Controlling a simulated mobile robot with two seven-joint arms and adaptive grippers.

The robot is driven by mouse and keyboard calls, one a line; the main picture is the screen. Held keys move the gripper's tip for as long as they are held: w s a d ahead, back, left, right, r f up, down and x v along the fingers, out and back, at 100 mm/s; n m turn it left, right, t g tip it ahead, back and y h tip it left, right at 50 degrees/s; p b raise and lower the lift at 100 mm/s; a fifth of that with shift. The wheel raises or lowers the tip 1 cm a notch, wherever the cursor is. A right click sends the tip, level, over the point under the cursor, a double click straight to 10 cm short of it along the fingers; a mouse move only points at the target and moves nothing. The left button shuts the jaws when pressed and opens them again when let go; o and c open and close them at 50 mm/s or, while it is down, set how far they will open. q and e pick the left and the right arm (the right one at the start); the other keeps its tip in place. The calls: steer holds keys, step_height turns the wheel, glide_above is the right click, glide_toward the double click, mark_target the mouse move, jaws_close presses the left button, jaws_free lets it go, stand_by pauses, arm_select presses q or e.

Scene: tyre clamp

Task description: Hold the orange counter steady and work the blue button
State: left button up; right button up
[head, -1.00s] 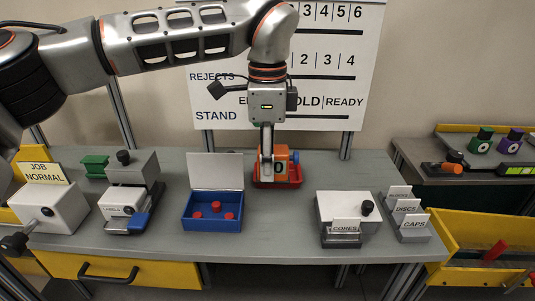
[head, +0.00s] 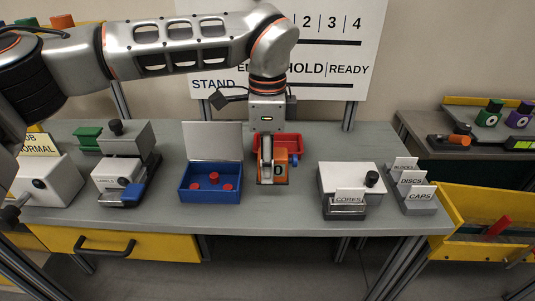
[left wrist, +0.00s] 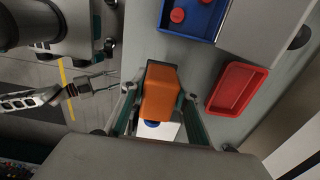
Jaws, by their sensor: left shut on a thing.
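The orange counter (head: 281,170) is a block with a dark window showing a 0 and a blue button (head: 295,159) on its side. My left gripper (head: 266,178) is shut on it and holds it in front of the red tray. In the left wrist view the counter (left wrist: 160,95) sits between the two fingers, with the blue button (left wrist: 152,124) at its lower end. My right gripper (left wrist: 108,82) shows small at the left of that view, its thin fingers apart, clear of the counter. It is not in the head view.
The red tray (head: 292,141) is empty behind the counter. A blue box (head: 211,196) with red pieces and a raised lid stands to the left. A CORES box (head: 345,180) stands to the right. Bare grey bench (head: 262,213) lies in front.

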arm_select(q)
step_height(320, 180, down, 4)
steer(key=shift+f+b, duration=0.1)
steer(key=shift+b, duration=0.25)
steer(key=shift+f, duration=0.65)
steer(key=shift+f, duration=0.45)
steer(key=shift+f, duration=0.3)
